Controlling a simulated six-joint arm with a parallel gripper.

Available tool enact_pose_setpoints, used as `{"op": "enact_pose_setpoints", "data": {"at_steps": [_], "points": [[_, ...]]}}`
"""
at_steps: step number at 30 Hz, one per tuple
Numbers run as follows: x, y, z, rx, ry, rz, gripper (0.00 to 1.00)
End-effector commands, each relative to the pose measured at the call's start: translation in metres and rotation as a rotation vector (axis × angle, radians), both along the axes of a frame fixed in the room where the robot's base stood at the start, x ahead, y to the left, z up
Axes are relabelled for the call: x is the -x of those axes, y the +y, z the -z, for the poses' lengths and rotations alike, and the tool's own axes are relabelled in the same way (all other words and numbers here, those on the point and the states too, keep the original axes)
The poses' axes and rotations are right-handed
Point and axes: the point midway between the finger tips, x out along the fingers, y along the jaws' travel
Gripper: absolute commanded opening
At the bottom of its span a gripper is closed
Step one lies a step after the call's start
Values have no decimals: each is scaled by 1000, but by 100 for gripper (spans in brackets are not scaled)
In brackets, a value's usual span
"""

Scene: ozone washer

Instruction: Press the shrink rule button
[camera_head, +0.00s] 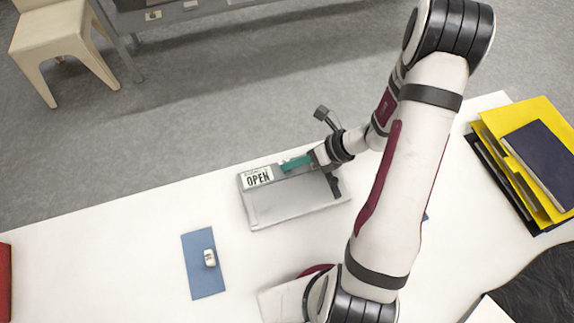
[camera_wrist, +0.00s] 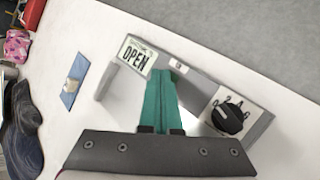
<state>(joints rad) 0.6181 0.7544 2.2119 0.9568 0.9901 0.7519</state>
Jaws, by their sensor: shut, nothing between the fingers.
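The grey washer (camera_head: 296,207) sits on the white table, with a raised panel along its far edge. It also shows in the wrist view (camera_wrist: 201,69). An OPEN sign (camera_head: 257,177) is at the panel's left end, also clear in the wrist view (camera_wrist: 138,54). A black dial (camera_wrist: 230,117) is at the other end. A small pale button-like part (camera_wrist: 177,65) is just beyond my fingertips; I cannot read it or tell whether they touch. My gripper (camera_head: 287,166) has teal fingers, shut and empty, over the panel. It also shows in the wrist view (camera_wrist: 168,75).
A blue mat (camera_head: 200,275) with a small white object (camera_head: 210,258) lies left of the washer. Yellow and dark folders (camera_head: 545,112) lie at the right. A red object (camera_head: 4,283) is at the left edge. The table's left part is mostly clear.

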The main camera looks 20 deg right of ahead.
Motion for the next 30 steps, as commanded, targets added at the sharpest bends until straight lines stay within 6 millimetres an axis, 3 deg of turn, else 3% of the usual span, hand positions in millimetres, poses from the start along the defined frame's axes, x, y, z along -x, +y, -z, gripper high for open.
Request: {"op": "enact_pose_setpoints", "data": {"at_steps": [13, 22, 30], "points": [[0, 0, 1, 1, 0, -1, 0], [0, 0, -15, 1, -1, 0, 0], [1, 0, -16, 1, 0, -1, 0]]}}
